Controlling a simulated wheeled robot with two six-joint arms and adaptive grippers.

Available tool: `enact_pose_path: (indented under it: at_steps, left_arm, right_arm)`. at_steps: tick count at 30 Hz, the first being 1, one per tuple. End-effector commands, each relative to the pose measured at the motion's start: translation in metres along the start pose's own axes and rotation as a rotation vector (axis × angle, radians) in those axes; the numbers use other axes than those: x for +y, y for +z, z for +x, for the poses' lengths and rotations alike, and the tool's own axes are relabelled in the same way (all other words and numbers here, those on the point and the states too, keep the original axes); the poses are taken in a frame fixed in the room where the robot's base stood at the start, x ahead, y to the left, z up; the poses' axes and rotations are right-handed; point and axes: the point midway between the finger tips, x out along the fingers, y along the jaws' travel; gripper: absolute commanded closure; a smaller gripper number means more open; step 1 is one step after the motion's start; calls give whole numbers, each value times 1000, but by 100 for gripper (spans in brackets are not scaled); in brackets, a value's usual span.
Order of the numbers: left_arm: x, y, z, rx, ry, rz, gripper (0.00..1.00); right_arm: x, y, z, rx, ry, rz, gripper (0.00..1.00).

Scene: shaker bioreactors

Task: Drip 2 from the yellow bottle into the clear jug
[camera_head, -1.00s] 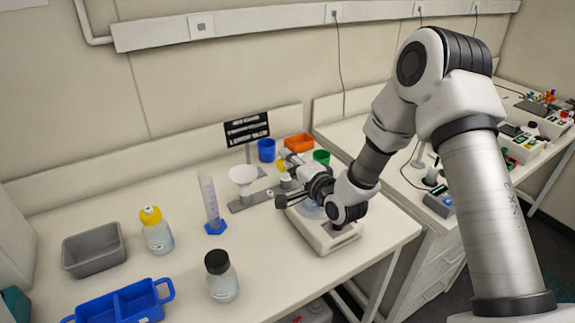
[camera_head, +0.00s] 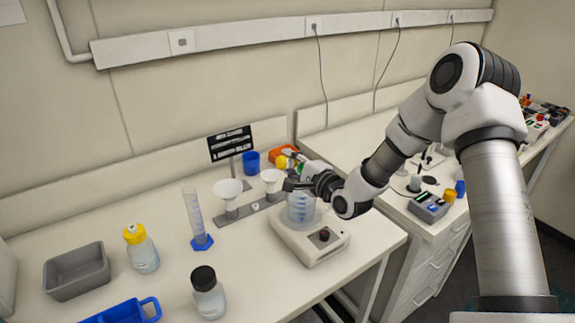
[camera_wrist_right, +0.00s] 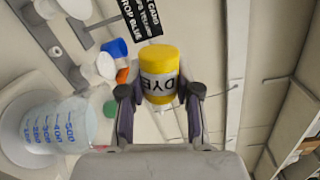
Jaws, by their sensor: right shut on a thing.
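The small yellow bottle, labelled DYE, is clamped between the two fingers of my right gripper (camera_wrist_right: 159,112) in the wrist view (camera_wrist_right: 158,68). In the head view, my right gripper (camera_head: 288,172) is by the jug's top, with a little yellow (camera_head: 281,162) showing at its fingers. The clear jug (camera_head: 300,208) with blue graduations stands upright on the white stirrer plate (camera_head: 312,240); the gripper partly hides its top. In the wrist view the jug (camera_wrist_right: 58,128) is left of the bottle, apart from it in the picture. My left gripper is out of view.
Funnels on a grey stand (camera_head: 250,212), a blue-footed cylinder (camera_head: 199,225), a yellow-capped bottle (camera_head: 142,252) and a black-capped bottle (camera_head: 208,297) stand to the left. A grey bin (camera_head: 76,272) and blue tray (camera_head: 125,314) are further left. A blue cup (camera_head: 251,161) and orange box (camera_head: 283,152) are behind.

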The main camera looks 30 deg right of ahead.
Motion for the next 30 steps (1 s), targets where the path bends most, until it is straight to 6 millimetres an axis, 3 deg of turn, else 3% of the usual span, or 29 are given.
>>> enact_pose_path:
  at_steps: [8, 19, 30]
  left_arm:
    - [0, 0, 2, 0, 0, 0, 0]
    - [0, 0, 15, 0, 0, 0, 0]
    - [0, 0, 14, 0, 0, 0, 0]
  right_arm:
    - [0, 0, 0, -2, -2, 21, 96]
    - [-12, -2, -1, -23, -14, 271, 96]
    - [-13, -2, -1, -24, -13, 279, 96]
